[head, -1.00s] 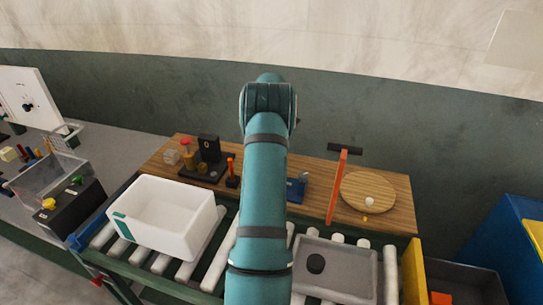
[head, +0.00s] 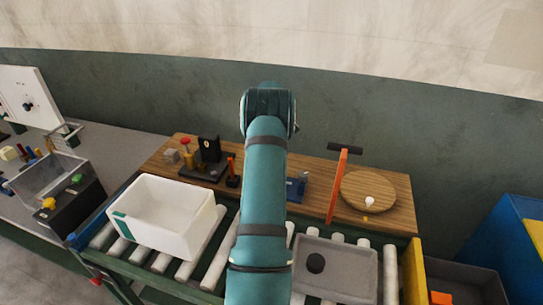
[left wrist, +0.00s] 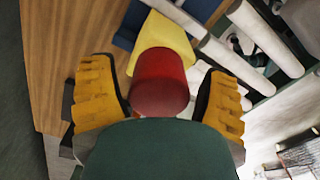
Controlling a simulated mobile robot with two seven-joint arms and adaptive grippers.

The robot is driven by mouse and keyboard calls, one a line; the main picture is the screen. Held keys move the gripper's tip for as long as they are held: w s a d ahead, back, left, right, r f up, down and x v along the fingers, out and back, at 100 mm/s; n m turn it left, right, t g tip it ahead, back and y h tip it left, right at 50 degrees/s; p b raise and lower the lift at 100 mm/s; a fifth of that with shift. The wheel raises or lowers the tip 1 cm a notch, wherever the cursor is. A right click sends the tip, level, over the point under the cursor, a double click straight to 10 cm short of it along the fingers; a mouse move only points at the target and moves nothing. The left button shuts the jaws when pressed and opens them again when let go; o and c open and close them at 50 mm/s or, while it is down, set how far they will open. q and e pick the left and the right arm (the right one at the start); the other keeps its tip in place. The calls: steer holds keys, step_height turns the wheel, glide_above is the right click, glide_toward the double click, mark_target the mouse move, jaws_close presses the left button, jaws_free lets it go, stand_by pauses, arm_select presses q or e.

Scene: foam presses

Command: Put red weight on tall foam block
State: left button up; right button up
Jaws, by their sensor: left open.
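In the left wrist view my left gripper (left wrist: 158,98) is open, its yellow ribbed fingers on either side of the red weight (left wrist: 160,80). The weight is a red rounded cylinder, and gaps show between it and both fingers. A yellow block (left wrist: 163,40) shows just beyond the weight; I cannot tell whether they touch. In the head view my teal arm runs up the middle and hides the gripper. There, a small red-topped piece (head: 185,141) stands at the left of the wooden board. I cannot tell which piece is the tall foam block. My right gripper is not in view.
The wooden board (head: 390,214) lies behind a roller conveyor. A white bin (head: 165,240) and a grey tray (head: 345,285) sit on the rollers. An orange upright piece (head: 337,187) and a round wooden disc (head: 385,188) stand at the board's right.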

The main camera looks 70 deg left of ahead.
arm_select(q)
step_height(320, 180, up, 12)
steer(key=shift+r, duration=0.15)
stand_by(0.4)
stand_by(0.6)
